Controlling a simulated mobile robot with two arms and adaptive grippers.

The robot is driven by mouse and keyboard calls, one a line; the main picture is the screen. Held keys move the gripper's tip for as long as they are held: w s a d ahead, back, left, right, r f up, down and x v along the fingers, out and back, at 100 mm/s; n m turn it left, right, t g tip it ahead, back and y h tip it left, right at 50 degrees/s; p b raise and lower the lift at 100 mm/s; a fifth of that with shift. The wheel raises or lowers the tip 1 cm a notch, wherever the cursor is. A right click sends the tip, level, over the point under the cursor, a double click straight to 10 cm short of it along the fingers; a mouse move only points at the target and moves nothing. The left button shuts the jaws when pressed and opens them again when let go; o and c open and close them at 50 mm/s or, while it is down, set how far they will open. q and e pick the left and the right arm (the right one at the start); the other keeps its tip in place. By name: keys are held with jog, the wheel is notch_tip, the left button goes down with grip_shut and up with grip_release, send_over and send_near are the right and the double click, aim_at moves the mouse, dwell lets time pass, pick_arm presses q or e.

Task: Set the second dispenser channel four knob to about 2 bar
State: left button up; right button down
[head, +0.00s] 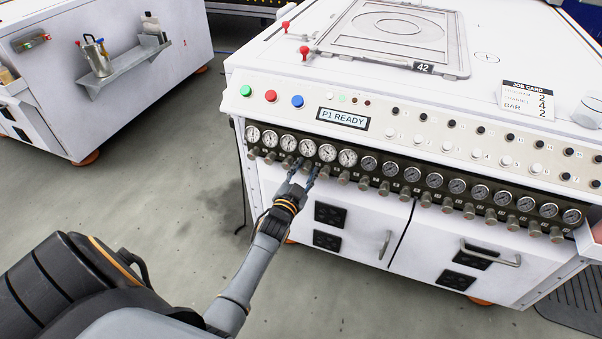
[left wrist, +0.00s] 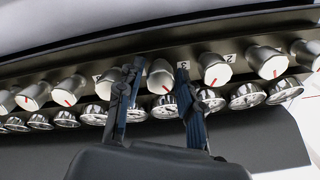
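A row of pressure gauges (head: 327,152) with knobs below it runs along the front of the white machine (head: 400,205). My left gripper (head: 305,168) is at the knob row near its left end, around the fourth knob. In the left wrist view, its dark fingers (left wrist: 158,80) stand on either side of one knob (left wrist: 160,75) with a red pointer mark, with narrow gaps beside it. The fingers partly cover nearby gauges. Labels 3 and 2 show beside knobs there. The gauge needles are too small to read. My right gripper is not in view.
The display (head: 343,118) reads P1 READY. Green, red and blue buttons (head: 271,96) sit left of it. The job card (head: 527,100) shows 2, 4 and 2. Cabinet handles (head: 385,245) stick out below. A second white cabinet (head: 110,75) stands left, across open floor.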

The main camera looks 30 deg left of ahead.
pick_arm(q)
jog(key=v, duration=1.1)
jog(key=shift+s+d, duration=0.2)
jog(key=shift+s, duration=0.2)
jog(key=shift+f, duration=0.1)
